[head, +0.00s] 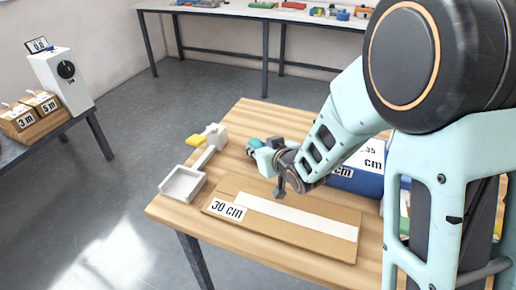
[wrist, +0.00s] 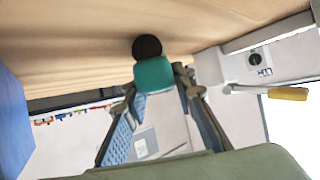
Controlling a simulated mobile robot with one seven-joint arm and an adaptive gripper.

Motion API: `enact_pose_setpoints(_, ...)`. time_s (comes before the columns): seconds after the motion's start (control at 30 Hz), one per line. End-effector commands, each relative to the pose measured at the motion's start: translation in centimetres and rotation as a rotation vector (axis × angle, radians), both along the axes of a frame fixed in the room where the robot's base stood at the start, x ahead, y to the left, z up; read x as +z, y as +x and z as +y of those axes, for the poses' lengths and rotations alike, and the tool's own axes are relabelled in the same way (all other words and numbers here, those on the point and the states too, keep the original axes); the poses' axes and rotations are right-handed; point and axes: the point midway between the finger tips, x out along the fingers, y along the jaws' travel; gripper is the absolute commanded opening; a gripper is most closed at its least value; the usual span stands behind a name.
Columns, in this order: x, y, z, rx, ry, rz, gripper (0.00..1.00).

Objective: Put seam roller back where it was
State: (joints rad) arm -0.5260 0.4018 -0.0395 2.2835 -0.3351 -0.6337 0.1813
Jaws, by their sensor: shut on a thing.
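My gripper (head: 266,154) is above the wooden table, behind the board marked 30 cm. In the wrist view my gripper (wrist: 155,90) has its two fingers closed around a teal piece (wrist: 153,73) with a round black end (wrist: 147,47), which looks like the seam roller. In the head view a small bit of teal (head: 256,143) shows at the fingertips; the rest is hidden by the gripper. The wrist view shows the black end close to the wooden tabletop (wrist: 80,45); I cannot tell whether they touch.
A white lever device (head: 183,184) with a yellow handle (head: 194,140) stands left of my gripper. The cardboard board (head: 280,238) with a white strip (head: 300,215) lies in front. A blue box (head: 355,183) stands to the right, partly behind my arm.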

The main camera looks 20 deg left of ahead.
Motion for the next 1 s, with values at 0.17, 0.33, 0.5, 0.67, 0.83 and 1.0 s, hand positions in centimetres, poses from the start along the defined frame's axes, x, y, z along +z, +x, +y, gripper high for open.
enact_pose_setpoints(0.17, -0.1, 0.0, 0.0, 0.0, 0.0, 0.0, 0.38)
enact_pose_setpoints(0.33, -0.1, 0.0, 0.0, 0.0, 0.0, 0.0, 0.42)
enact_pose_setpoints(0.5, 0.0, 0.0, 0.0, 0.0, 0.0, 0.0, 0.42)
enact_pose_setpoints(0.67, 0.8, -0.5, -0.5, -0.001, 0.001, -0.002, 0.42)
enact_pose_setpoints(0.83, 2.2, -2.4, -2.2, -0.002, 0.001, -0.002, 0.42)
enact_pose_setpoints(1.0, 3.8, -4.5, -4.0, -0.002, 0.002, -0.002, 0.42)
